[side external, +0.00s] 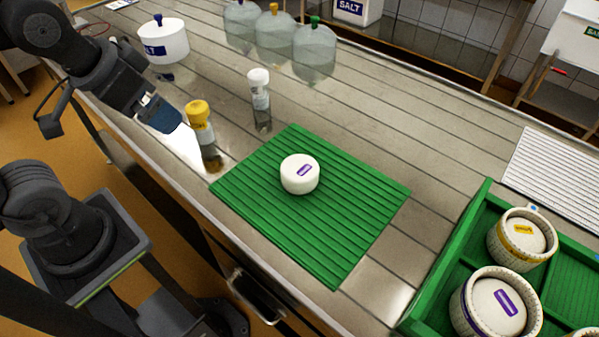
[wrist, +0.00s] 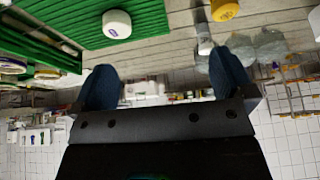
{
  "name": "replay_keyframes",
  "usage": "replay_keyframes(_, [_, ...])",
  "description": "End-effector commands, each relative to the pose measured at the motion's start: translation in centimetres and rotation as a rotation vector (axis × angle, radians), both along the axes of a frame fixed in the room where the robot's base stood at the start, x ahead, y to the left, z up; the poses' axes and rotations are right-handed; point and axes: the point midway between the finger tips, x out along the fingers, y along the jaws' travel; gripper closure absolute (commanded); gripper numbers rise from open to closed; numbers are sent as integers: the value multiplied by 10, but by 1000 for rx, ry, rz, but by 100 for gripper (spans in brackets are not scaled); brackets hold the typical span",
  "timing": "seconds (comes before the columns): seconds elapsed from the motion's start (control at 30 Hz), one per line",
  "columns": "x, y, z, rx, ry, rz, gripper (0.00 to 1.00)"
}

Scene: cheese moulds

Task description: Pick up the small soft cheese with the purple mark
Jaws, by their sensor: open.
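The small white soft cheese (side external: 299,176) with a purple mark on top sits alone on the ribbed green mat (side external: 345,258). It also shows at the top of the wrist view (wrist: 117,24), with its purple mark partly visible. My gripper (side external: 160,114) is up at the left in the side view, well apart from the cheese and above the table's near edge. In the wrist view my gripper (wrist: 165,85) shows two blue fingers spread wide with nothing between them.
A green crate (side external: 450,262) at lower right holds moulds with cheeses, one purple-marked. A white pot (side external: 165,42) and clear jugs (side external: 275,42) stand at the back.

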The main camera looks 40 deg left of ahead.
Motion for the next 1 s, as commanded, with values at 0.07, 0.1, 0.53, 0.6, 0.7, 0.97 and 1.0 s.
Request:
replay_keyframes(0.07, [1, 2, -13, 77, 54, -64, 0])
replay_keyframes(0.1, [1, 4, -22, 139, 92, -112, 0])
replay_keyframes(0.53, [52, 20, -106, 1216, 403, -1065, 0])
replay_keyframes(0.6, [68, 8, -115, 1404, 395, -1243, 0])
replay_keyframes(0.7, [89, -21, -129, 1671, 348, -1500, 0])
replay_keyframes(0.97, [108, -109, -171, 2173, 103, -1995, 0])
replay_keyframes(1.0, [107, -118, -176, 2214, 70, -2035, 0])
